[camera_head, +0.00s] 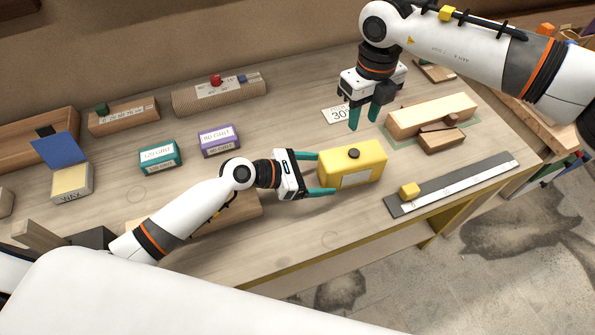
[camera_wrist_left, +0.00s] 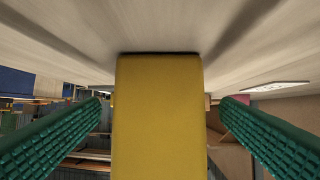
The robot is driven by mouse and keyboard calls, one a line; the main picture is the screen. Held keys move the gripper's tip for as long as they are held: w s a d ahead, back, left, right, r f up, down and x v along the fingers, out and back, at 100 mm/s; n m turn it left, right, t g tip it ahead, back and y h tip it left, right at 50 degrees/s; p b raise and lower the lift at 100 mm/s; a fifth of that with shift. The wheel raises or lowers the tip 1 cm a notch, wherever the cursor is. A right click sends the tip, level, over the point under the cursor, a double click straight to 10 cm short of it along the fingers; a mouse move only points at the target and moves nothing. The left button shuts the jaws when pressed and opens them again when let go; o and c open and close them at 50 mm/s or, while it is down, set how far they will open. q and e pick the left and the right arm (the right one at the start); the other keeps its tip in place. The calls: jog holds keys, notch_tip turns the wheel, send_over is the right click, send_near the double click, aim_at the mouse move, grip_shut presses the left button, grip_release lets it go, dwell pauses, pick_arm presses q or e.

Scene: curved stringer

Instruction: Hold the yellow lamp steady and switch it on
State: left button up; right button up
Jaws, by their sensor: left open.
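The yellow lamp (camera_head: 336,168) is a yellow box lying on the workbench, with a dark round knob (camera_head: 354,153) on top and a pale label on its front side. My left gripper (camera_head: 327,173) is open at the lamp's left end, with one green finger on each side of it. In the left wrist view the lamp (camera_wrist_left: 160,120) stands between the two fingers (camera_wrist_left: 160,105), with a gap visible on both sides. My right gripper (camera_head: 364,121) hangs fingers down above the bench, behind the lamp and its knob. Its green fingers are apart with nothing between them.
Teal (camera_head: 160,155) and purple (camera_head: 219,140) grit boxes stand left. The bench's front edge is close to the lamp.

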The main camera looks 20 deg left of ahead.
pick_arm(q)
jog(key=shift+x, duration=1.9)
jog(key=shift+c, duration=0.5)
jog(key=c, duration=1.2)
jog(key=shift+c, duration=0.9)
pick_arm(e)
jog(key=shift+c, duration=0.7)
grip_shut()
